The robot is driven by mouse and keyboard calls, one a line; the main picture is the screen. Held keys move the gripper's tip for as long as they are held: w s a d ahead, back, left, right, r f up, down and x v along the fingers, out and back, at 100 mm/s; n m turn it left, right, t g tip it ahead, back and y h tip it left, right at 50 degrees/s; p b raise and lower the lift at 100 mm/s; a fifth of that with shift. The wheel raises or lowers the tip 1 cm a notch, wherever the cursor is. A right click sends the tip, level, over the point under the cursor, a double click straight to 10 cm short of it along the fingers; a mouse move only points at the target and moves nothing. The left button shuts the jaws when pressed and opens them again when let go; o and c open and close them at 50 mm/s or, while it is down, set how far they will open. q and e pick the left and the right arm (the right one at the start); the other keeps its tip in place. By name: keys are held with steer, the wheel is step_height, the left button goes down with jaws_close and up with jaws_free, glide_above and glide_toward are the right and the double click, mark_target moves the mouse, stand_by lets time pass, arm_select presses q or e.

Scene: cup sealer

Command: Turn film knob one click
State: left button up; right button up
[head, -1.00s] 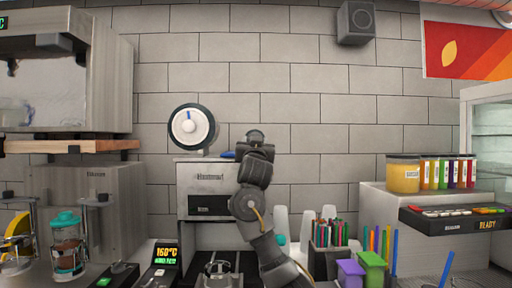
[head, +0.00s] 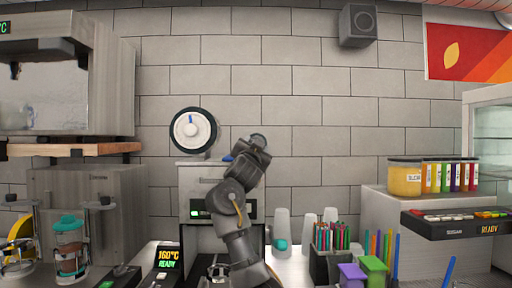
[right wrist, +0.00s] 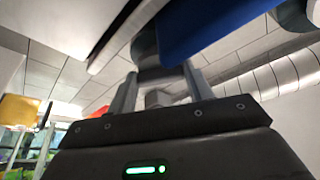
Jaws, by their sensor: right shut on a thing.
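The cup sealer (head: 188,178) stands at the centre against the tiled wall. A white film roll (head: 196,135) with a dark rim and a small blue mark sits above its left side. My right arm reaches up in front of the sealer, and my right gripper (head: 258,146) is at its top right. A dark round film knob (right wrist: 146,45) shows between the fingers in the right wrist view; my right gripper (right wrist: 160,85) is shut on it. A blue part (right wrist: 205,25) is close beside it. The knob is mostly hidden in the head view. My left gripper is not in view.
Upturned white cups (head: 282,226), a dark holder of coloured sticks (head: 322,250) and purple (head: 350,274) and green (head: 373,268) boxes stand right of the sealer. A display reading 160°C (head: 168,256) is at front left.

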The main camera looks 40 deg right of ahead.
steer(key=o, duration=1)
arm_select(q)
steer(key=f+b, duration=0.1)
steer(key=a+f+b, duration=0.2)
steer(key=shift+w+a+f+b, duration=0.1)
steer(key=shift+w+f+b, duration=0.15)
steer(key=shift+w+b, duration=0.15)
arm_select(e)
steer(key=v, duration=1.1)
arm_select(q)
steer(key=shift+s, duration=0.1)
arm_select(e)
steer(key=shift+d, duration=0.1)
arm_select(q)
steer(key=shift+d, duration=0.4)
